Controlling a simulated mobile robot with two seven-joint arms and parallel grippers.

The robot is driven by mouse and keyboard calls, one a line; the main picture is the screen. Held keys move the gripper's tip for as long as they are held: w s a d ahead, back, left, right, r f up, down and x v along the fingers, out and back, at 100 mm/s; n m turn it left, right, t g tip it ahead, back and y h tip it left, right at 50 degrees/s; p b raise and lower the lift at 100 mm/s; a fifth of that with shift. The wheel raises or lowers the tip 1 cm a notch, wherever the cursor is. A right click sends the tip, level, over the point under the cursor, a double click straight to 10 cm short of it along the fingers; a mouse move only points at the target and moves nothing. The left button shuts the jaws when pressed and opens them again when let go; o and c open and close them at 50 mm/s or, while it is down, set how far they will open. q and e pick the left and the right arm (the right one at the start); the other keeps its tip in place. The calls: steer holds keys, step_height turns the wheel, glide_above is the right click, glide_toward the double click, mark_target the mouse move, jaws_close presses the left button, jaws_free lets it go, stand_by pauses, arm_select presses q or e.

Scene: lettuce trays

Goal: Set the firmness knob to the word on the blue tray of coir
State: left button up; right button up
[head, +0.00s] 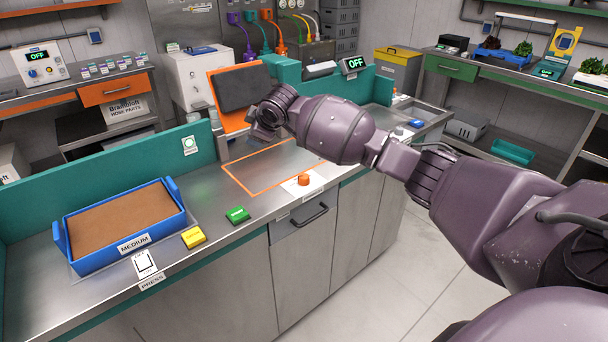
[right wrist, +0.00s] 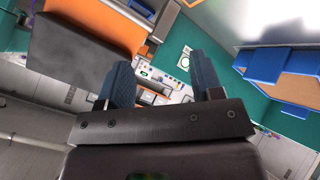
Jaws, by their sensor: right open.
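The blue tray (head: 72,250) holds brown coir (head: 125,220) on the left of the counter. Its front label (head: 134,244) reads MEDIUM. The tray also shows in the right wrist view (right wrist: 262,62), at the right. An orange round knob or button (head: 303,180) sits on a white plate at the counter's front edge; I cannot read its markings or tell if it is the firmness knob. My right gripper (head: 264,128) is by the raised orange-edged dark panel (head: 240,90). In the right wrist view its fingers (right wrist: 160,68) are apart with nothing between them. My left gripper is not in view.
An orange outline (head: 240,180) marks flat counter. A control box (head: 40,65) with an OFF display and knob stands at back left.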

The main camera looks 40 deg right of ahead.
steer(key=s+d+g+h, duration=0.1)
steer(key=d+g, duration=0.2)
steer(key=d, duration=0.3)
steer(key=n+g, duration=0.2)
steer(key=g, duration=0.4)
glide_toward(304, 176)
steer(key=f, duration=0.3)
steer(key=f+b, duration=0.1)
steer(key=f, duration=0.2)
steer(key=f+b, duration=0.1)
steer(key=f, duration=0.2)
steer(key=shift+w+d+f, duration=0.1)
steer(key=shift+d+f, duration=0.1)
steer(key=shift+d, duration=0.15)
steer(key=shift+y, duration=0.3)
steer(key=shift+c, duration=1.1)
steer(key=c, duration=0.7)
